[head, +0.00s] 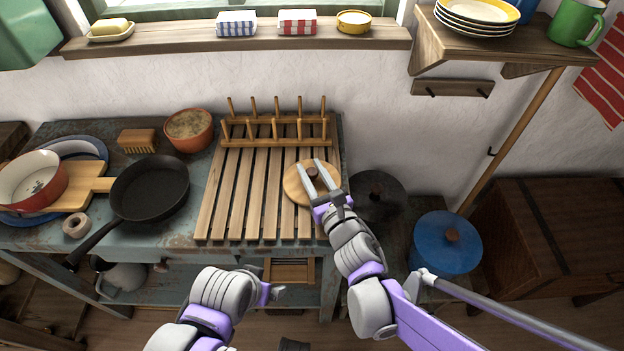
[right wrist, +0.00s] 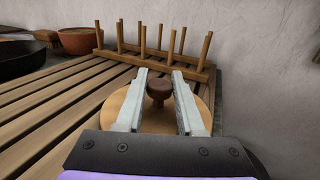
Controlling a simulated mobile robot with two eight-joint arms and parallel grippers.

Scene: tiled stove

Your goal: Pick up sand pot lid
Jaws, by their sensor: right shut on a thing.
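A round pale wooden lid with a dark brown knob, which I take as the sand pot lid (head: 294,190), lies on the right side of the slatted wooden rack. It also shows in the right wrist view (right wrist: 118,106). My right gripper (head: 311,178) reaches over the lid with its two fingers on either side of the knob (right wrist: 159,88), shut on it. The lid appears to be still at the rack's level. My left gripper (head: 274,292) is low in front of the worktop, away from the lid; its fingers are too unclear to read.
The rack's upright pegs (head: 275,120) stand behind the lid. A black skillet (head: 150,188) and a terracotta bowl (head: 188,130) are to the left. A dark lidded pot (head: 377,190) and a blue lidded pot (head: 446,255) stand to the right. A shelf (head: 500,50) overhangs the upper right.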

